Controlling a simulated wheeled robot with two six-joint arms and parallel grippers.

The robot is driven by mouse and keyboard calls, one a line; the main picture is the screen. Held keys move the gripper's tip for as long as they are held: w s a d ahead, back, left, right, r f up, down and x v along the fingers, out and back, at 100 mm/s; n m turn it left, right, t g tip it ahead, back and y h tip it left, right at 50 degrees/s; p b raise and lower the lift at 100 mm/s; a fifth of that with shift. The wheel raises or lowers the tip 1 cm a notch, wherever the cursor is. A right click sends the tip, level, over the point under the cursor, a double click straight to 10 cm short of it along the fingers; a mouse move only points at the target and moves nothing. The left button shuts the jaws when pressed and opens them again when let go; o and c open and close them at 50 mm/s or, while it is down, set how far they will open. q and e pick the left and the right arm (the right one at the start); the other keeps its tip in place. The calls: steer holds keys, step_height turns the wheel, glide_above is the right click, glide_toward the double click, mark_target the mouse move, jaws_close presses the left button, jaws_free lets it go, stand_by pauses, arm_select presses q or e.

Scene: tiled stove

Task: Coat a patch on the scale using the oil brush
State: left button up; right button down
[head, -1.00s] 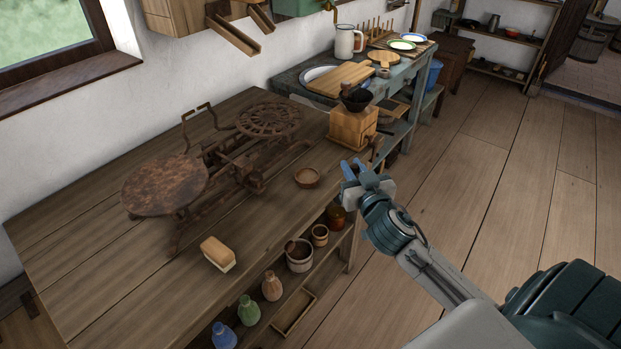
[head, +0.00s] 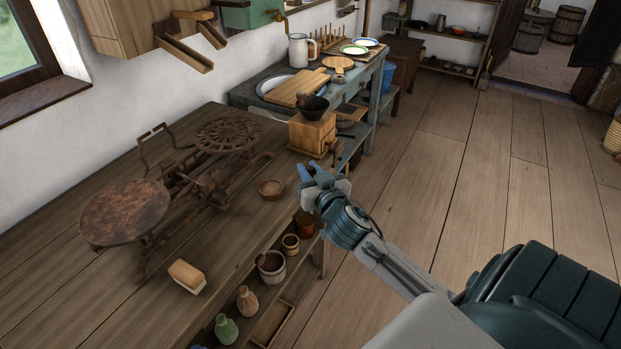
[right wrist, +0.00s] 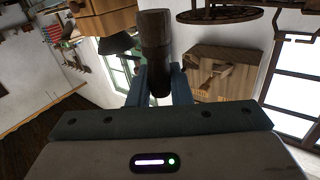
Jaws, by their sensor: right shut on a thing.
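The rusty scale stands on the wooden table, with a round plate (head: 125,213) at the near left and an openwork plate (head: 228,135) farther back. Bristles cannot be made out. In the head view the held thing is hardly visible. My left gripper is out of view.
A wooden grinder (head: 312,135) stands at the table's far right corner, close to my right gripper. A block with a pale underside (head: 187,276) lies at the front. Open floor (head: 450,200) lies right.

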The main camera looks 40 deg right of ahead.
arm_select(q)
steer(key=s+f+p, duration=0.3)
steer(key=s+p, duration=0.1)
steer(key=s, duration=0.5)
arm_select(e)
steer(key=w+a+r+m, duration=0.3)
steer(key=w, duration=0.7)
steer(key=f+b, duration=0.5)
steer(key=shift+w+a, duration=0.1)
steer(key=shift+a, duration=0.1)
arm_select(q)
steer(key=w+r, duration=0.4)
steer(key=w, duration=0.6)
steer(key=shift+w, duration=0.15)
arm_select(e)
steer(key=shift+f, duration=0.3)
arm_select(q)
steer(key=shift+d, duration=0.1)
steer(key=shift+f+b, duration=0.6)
steer(key=shift+b, duration=0.2)
arm_select(e)
steer(key=shift+f, duration=0.75)
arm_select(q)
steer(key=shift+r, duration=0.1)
arm_select(e)
steer(key=shift+r, duration=0.1)
